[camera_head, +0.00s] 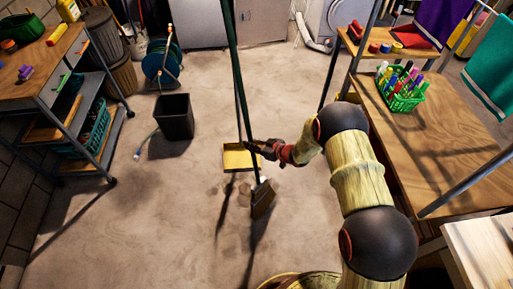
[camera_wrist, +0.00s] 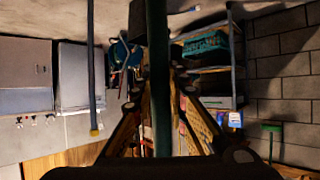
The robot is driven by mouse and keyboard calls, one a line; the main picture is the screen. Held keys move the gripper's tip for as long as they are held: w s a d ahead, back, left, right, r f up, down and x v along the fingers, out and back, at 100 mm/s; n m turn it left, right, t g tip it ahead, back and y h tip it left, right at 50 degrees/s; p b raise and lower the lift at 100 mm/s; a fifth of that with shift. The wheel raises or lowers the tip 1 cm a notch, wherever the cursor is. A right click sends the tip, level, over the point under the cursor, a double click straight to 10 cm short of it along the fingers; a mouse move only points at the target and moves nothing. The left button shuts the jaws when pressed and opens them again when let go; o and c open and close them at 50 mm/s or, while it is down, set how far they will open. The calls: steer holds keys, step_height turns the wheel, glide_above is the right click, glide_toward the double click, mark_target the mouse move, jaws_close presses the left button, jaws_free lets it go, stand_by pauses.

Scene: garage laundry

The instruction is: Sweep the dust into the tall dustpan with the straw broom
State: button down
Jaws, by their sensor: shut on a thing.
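The straw broom (camera_head: 263,199) has a long dark green handle that rises past the top edge of the head view; its brush end is low at the floor. My gripper (camera_head: 254,147) is shut on the broom handle, which also crosses between my fingers in the wrist view (camera_wrist: 159,70). The tall dustpan (camera_head: 238,159) is a yellow pan on the floor, just behind and left of the brush, with a thin upright handle close beside the broom's. Faint dark dust patches (camera_head: 214,187) lie on the floor in front of the pan, left of the brush.
A black bin (camera_head: 175,117) stands behind left of the dustpan. A wheeled workbench (camera_head: 72,88) is at the left. A wooden table (camera_head: 440,130) with a green basket (camera_head: 402,88) of bottles stands at the right. Floor at left front is clear.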

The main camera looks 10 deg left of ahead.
steer(key=w+a, duration=0.2)
steer(key=a, duration=0.1)
steer(key=w+a+b, duration=0.1)
steer(key=a, duration=0.1)
stand_by(0.3)
steer(key=shift+r, duration=0.1)
steer(key=r+p, duration=0.1)
steer(key=d+r+p, duration=0.1)
steer(key=r, duration=0.1)
steer(key=s+r+p, duration=0.1)
steer(key=r+p, duration=0.1)
steer(key=shift+d, duration=0.35)
steer(key=shift+w+d+f, duration=0.1)
